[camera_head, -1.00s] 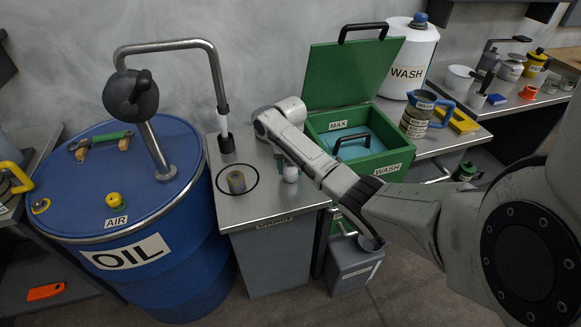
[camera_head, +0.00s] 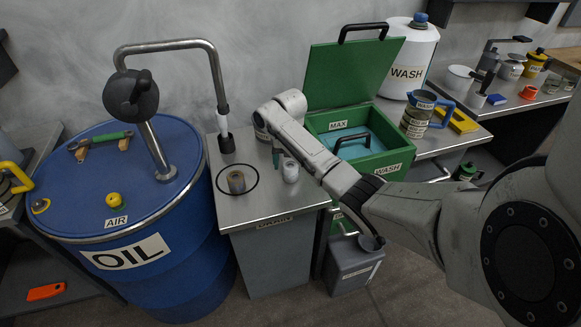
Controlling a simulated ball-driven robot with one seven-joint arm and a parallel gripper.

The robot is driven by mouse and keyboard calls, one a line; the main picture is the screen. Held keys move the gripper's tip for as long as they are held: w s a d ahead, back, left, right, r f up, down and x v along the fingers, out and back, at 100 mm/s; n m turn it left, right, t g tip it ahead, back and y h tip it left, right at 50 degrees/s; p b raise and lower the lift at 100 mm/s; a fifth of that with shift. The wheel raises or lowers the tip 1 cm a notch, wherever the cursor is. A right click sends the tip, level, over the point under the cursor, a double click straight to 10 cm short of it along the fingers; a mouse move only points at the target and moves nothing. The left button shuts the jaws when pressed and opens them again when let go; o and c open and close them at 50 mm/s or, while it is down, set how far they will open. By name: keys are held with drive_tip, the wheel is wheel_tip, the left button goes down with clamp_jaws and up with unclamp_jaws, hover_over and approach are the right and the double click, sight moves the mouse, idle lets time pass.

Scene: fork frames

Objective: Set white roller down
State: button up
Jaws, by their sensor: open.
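The white roller (camera_head: 290,171) is a small pale cylinder. It stands upright on the steel bench top (camera_head: 262,200), right of the black ring. My gripper (camera_head: 278,159) is open, just left of and behind the roller, with a gap showing between them. My wrist and arm cover part of the bench behind the gripper, and the finger shapes are small and partly hidden.
The front bench area is clear.

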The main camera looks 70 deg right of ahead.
sight(290, 164)
wheel_tip(290, 164, up, 10)
drive_tip(key=w+a+f+m+t+y, duration=0.15)
drive_tip(key=a+f+m, duration=0.3)
drive_tip(key=a, duration=0.85)
drive_tip(key=w+a+f+m, duration=0.2)
drive_tip(key=a+f+m, duration=0.3)
drive_tip(key=a, duration=0.8)
drive_tip(key=s+a+f+m, duration=0.4)
drive_tip(key=s+a+m, duration=0.2)
drive_tip(key=s+a, duration=0.3)
drive_tip(key=s+m+h, duration=0.1)
drive_tip(key=s+m, duration=0.6)
drive_tip(key=s, duration=0.5)
drive_tip(key=shift+s+a+r+h, duration=0.15)
drive_tip(key=shift+a+r+h, duration=0.1)
drive_tip(key=shift+a+h, duration=0.1)
